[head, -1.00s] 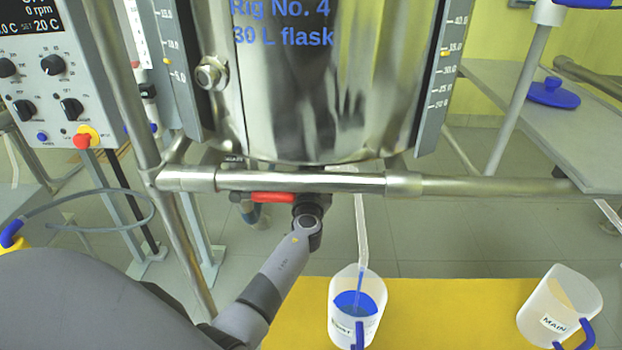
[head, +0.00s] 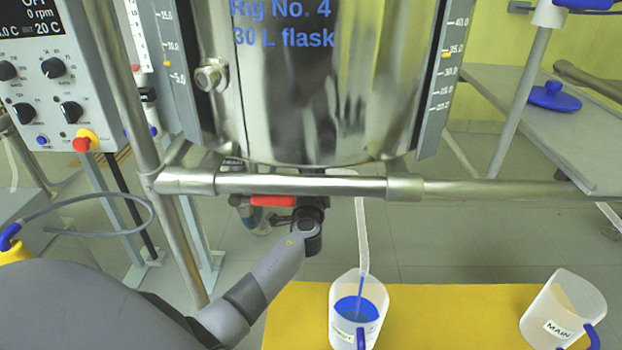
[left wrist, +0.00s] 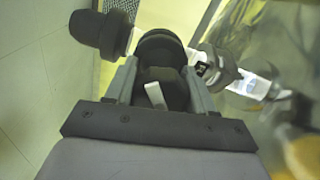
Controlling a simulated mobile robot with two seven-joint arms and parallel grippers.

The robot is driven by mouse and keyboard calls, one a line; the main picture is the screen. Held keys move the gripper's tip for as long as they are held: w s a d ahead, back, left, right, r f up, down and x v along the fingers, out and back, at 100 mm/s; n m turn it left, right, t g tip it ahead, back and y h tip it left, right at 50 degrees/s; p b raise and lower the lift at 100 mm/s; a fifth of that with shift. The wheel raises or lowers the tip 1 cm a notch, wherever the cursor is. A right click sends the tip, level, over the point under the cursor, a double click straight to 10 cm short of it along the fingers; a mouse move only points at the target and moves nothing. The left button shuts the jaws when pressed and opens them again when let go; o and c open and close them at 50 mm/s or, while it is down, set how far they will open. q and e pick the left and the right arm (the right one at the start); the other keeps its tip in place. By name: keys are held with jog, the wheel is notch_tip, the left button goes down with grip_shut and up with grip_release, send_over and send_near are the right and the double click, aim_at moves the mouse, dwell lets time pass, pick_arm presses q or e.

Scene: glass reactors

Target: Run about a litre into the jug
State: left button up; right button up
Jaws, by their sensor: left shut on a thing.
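A clear jug (head: 343,322) with a blue handle stands upright on the yellow surface, with blue liquid (head: 356,309) inside. A pale outlet tube (head: 362,240) hangs down over it, and a thin blue stream runs from it into the jug. The red valve handle (head: 272,201) lies roughly level under the steel vessel (head: 300,120). My right gripper is not in view.
A second jug (head: 562,306), labelled MAIN, stands at the right of the yellow surface (head: 445,315). A steel frame bar (head: 460,188) crosses above the jugs. A control box (head: 55,75) and a post (head: 125,85) stand at left. The yellow surface between the jugs is clear.

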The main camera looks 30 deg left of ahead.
pick_arm(q)
jog(key=shift+m+p, duration=0.45)
jog(key=shift+m, duration=1.95)
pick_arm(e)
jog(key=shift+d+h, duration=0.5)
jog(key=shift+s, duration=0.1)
pick_arm(q)
jog(key=o, duration=1)
jog(key=shift+s, duration=0.1)
